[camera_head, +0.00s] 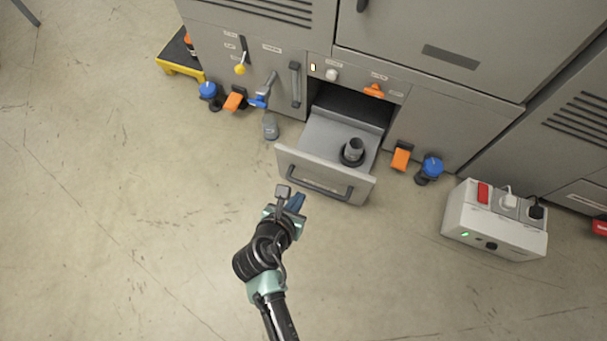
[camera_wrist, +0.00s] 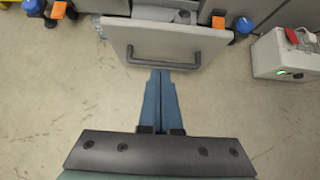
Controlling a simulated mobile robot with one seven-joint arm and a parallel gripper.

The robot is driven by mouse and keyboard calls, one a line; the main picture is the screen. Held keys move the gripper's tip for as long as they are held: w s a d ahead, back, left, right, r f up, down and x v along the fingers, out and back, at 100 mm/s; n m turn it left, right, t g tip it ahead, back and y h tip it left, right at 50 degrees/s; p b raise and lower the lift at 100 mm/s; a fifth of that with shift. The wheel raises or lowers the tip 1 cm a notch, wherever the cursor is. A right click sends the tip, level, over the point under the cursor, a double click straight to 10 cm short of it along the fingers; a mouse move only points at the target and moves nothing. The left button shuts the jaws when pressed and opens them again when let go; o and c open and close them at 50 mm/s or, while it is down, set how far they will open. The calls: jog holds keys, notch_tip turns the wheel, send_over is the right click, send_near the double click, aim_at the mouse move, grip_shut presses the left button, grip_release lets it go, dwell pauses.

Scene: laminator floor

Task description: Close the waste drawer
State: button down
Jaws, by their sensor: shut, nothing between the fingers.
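The waste drawer (camera_head: 326,176) is a grey drawer pulled well out of the lower cabinet, with a dark bar handle (camera_head: 319,183) across its front. A dark grey cylindrical part (camera_head: 353,152) stands inside it. My gripper (camera_head: 298,203) is just in front of the left part of the drawer front in the head view. In the wrist view the blue fingers (camera_wrist: 160,75) are together and empty, pointing at the drawer front (camera_wrist: 165,40), with their tips near the lower edge of the handle (camera_wrist: 164,62). I cannot tell whether they touch it.
A grey socket box (camera_head: 494,222) with a red switch stands on the floor to the right. Blue-topped casters (camera_head: 429,169) and orange pedals (camera_head: 401,156) flank the drawer at the cabinet base. The floor at left is clear.

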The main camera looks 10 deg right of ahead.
aim_at(318, 165)
jog(key=b+x, duration=0.2)
jog(key=x, duration=0.2)
jog(key=r+b+x, duration=0.1)
jog(key=b+x, duration=0.2)
jog(key=x, duration=0.1)
jog(key=w+d+b+x, duration=0.1)
jog(key=b+x, duration=0.2)
jog(key=shift+w+d+f, duration=0.1)
jog(key=shift+w, duration=0.2)
jog(key=shift+w+d+b, duration=0.35)
jog(key=shift+w, duration=0.15)
jog(key=shift+w+r, duration=0.1)
jog(key=shift+r, duration=0.1)
